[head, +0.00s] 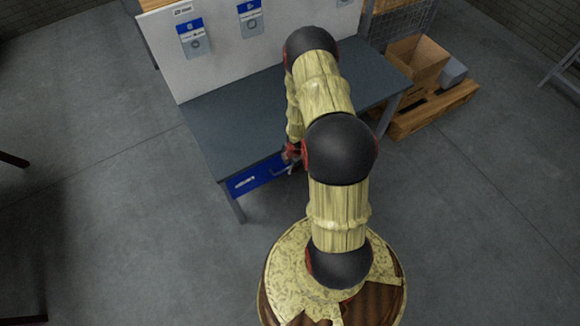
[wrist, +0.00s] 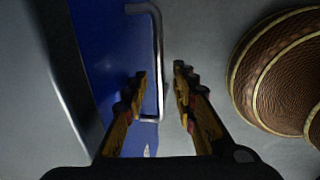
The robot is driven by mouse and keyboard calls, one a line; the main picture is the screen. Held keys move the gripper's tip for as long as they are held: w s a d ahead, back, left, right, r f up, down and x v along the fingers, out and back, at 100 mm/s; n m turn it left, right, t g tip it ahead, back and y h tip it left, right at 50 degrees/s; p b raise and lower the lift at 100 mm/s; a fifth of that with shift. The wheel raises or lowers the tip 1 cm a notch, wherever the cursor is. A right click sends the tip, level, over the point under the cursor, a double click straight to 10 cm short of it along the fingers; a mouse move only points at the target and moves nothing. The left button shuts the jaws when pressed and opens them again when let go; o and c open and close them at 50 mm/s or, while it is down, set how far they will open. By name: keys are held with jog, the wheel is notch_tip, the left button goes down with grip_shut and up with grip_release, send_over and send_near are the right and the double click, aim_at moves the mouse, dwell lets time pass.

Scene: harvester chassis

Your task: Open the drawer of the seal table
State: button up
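The seal table (head: 235,117) has a dark grey top, and a blue drawer (head: 247,181) sits under its front edge. The drawer front looks close to the table edge. The drawer front fills the left part of the wrist view (wrist: 98,50), with a bent metal bar handle (wrist: 159,55) standing out from it. My gripper (wrist: 160,78) is open, with one finger on each side of the handle bar. The bar runs nearer the left finger; I cannot tell if it touches. In the head view my arm hides most of the gripper and the drawer's right part.
A white back panel (head: 215,70) with blue-and-grey holders (head: 194,38) stands behind the tabletop. A wooden pallet (head: 432,112) with an open cardboard box (head: 415,62) and a grey bin (head: 453,73) lies right of the table.

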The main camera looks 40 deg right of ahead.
jog(key=shift+c, duration=1.4)
jog(key=c, duration=0.4)
grip_shut()
